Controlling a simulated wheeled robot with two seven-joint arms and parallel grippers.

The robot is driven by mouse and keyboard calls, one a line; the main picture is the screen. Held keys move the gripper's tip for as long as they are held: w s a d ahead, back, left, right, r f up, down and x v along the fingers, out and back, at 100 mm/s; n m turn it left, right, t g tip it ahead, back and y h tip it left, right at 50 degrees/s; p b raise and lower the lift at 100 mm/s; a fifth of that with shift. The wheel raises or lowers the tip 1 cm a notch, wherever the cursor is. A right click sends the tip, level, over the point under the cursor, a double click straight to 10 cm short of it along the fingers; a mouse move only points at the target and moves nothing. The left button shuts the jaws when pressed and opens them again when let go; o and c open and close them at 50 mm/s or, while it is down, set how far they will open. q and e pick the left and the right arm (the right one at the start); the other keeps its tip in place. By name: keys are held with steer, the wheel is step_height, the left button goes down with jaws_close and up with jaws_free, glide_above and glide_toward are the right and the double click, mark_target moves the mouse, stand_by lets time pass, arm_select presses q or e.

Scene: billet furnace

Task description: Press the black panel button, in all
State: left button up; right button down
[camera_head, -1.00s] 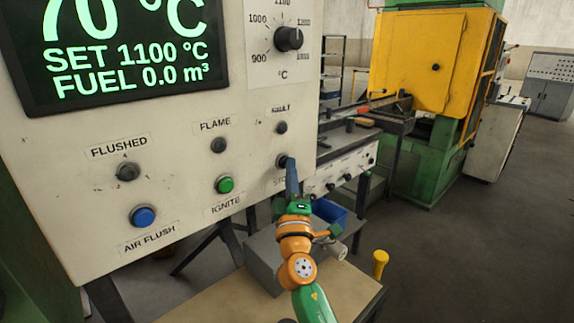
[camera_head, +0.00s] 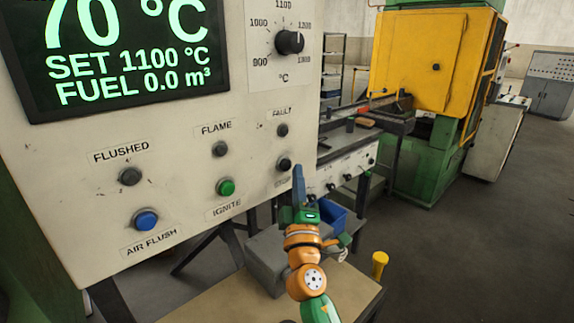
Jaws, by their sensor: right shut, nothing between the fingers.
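The black panel button (camera_head: 284,164) is on the lower right of the pale control panel (camera_head: 75,190), below the FAULT lamp. The label under it is partly hidden by my gripper. My right gripper (camera_head: 298,172) is shut and empty. Its blue-grey fingertips stand just right of the black button, near the panel's right edge, and appear apart from it. My left gripper is not in view.
A green IGNITE button (camera_head: 225,187) and a blue AIR FLUSH button (camera_head: 146,220) sit left of the black button. The FLUSHED lamp (camera_head: 130,176), FLAME lamp (camera_head: 220,149) and FAULT lamp (camera_head: 282,130) look dark. A black knob (camera_head: 290,42) is above. A table (camera_head: 225,300) stands below.

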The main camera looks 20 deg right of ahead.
steer(key=s, duration=0.1)
steer(key=s+d+p, duration=0.1)
steer(key=s, duration=0.2)
steer(key=shift+s+d, duration=0.15)
steer(key=shift+d, duration=0.1)
stand_by(0.6)
